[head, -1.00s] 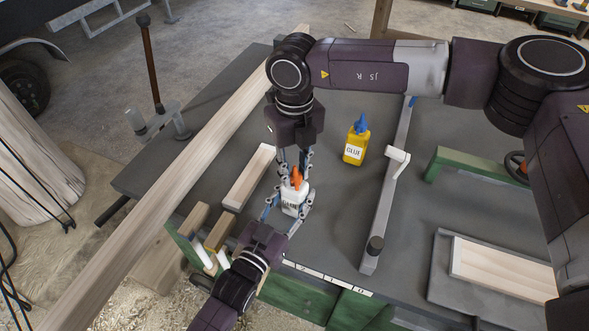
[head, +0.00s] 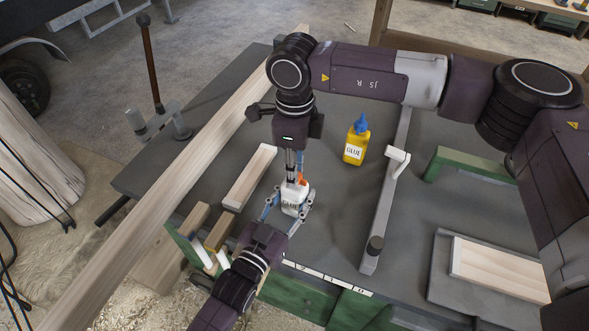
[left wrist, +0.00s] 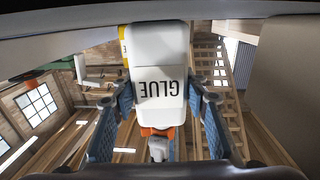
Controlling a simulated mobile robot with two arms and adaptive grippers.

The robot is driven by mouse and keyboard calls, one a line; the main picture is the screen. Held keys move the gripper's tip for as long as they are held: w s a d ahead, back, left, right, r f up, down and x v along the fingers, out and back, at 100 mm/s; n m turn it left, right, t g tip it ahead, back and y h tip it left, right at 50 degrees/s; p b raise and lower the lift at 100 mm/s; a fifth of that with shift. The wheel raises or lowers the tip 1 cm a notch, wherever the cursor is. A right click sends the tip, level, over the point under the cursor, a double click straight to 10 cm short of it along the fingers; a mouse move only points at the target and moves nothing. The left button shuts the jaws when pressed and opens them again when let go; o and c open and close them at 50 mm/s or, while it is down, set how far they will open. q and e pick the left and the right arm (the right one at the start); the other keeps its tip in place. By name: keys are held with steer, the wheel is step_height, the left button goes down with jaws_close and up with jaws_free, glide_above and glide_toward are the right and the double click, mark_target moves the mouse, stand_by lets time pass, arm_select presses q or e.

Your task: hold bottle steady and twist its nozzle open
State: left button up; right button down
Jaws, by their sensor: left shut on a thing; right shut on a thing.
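A white glue bottle (head: 293,198) with an orange nozzle (head: 301,179) stands on the grey workbench (head: 330,222). My left gripper (head: 288,206) is shut on the bottle's body from the front. In the left wrist view the white bottle (left wrist: 160,75) sits between the blue finger pads, its label reading GLUE upside down, with the orange nozzle (left wrist: 158,134) at its lower end. My right gripper (head: 295,172) comes down from above and is shut on the orange nozzle, partly hiding it.
A yellow glue bottle (head: 355,143) with a blue cap stands to the right. A grey bar clamp (head: 387,200) lies beyond it, near a green frame (head: 475,160) and a pale board (head: 500,270). Wooden blocks (head: 250,178) lie left of the white bottle.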

steer(key=shift+d+n, duration=0.1)
steer(key=shift+n, duration=0.4)
steer(key=c, duration=1.6)
jaws_free()
arm_select(q)
steer(key=shift+r, duration=0.1)
arm_select(e)
step_height(320, 180, up, 12)
steer(key=shift+r, duration=0.1)
arm_select(q)
steer(key=o, duration=1.5)
